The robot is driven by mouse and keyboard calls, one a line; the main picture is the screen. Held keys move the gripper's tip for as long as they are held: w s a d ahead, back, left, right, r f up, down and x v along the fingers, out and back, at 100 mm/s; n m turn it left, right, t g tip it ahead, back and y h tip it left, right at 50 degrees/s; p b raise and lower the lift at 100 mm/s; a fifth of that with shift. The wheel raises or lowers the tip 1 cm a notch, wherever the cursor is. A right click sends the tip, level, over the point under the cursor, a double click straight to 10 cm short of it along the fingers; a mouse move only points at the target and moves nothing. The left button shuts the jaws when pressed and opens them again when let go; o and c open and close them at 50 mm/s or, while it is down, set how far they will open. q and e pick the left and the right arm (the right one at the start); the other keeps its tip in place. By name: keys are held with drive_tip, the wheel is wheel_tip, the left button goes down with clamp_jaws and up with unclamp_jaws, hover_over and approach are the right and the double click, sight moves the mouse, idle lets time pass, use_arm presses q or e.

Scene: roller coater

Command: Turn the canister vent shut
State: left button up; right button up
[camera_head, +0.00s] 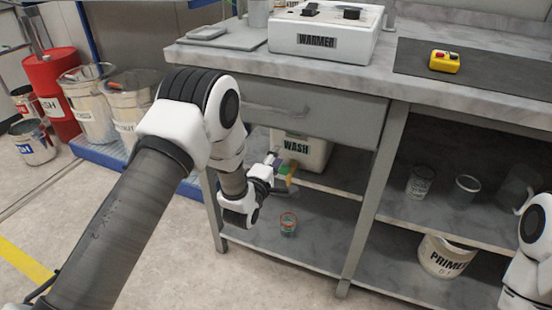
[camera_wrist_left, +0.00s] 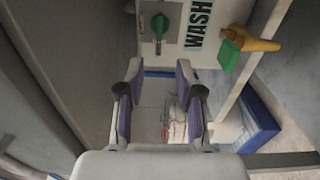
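The white canister labelled WASH (camera_head: 318,157) stands on the upper shelf of the open bay under the bench, partly hidden by my left arm. In the left wrist view the canister (camera_wrist_left: 205,62) shows a green vent knob (camera_wrist_left: 160,26) and an orange tap (camera_wrist_left: 258,44) with a green handle (camera_wrist_left: 231,55). My left gripper (camera_head: 275,168) is close in front of the canister. In the left wrist view it (camera_wrist_left: 158,78) is open and empty, its purple-padded fingers apart, with the vent knob beyond the tips. My right gripper is out of view.
A drawer front (camera_head: 300,112) overhangs the bay. A small green-and-red tin (camera_head: 288,224) stands on the lower shelf. A PRIMER bucket (camera_head: 446,256) and several cups are in the right bay. The warmer (camera_head: 325,35) stands on the bench.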

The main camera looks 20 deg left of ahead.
use_arm(q)
drive_tip(key=shift+f, duration=0.1)
idle(0.3)
drive_tip(key=s+f+m+g, duration=0.3)
drive_tip(key=s+f+g, duration=0.5)
drive_tip(key=s+f, duration=1.1)
drive_tip(key=s+f+m+g, duration=0.3)
drive_tip(key=s+m+g, duration=0.3)
drive_tip(key=s, duration=0.6)
drive_tip(key=s+f+m+g, duration=0.35)
drive_tip(key=s+m, duration=0.45)
drive_tip(key=s, duration=0.5)
wheel_tip(320, 180, up, 29)
drive_tip(key=p, duration=2.9)
drive_tip(key=shift+w+a+r+y, duration=0.2)
drive_tip(key=shift+w+a+y, duration=0.1)
drive_tip(key=shift+a, duration=0.05)
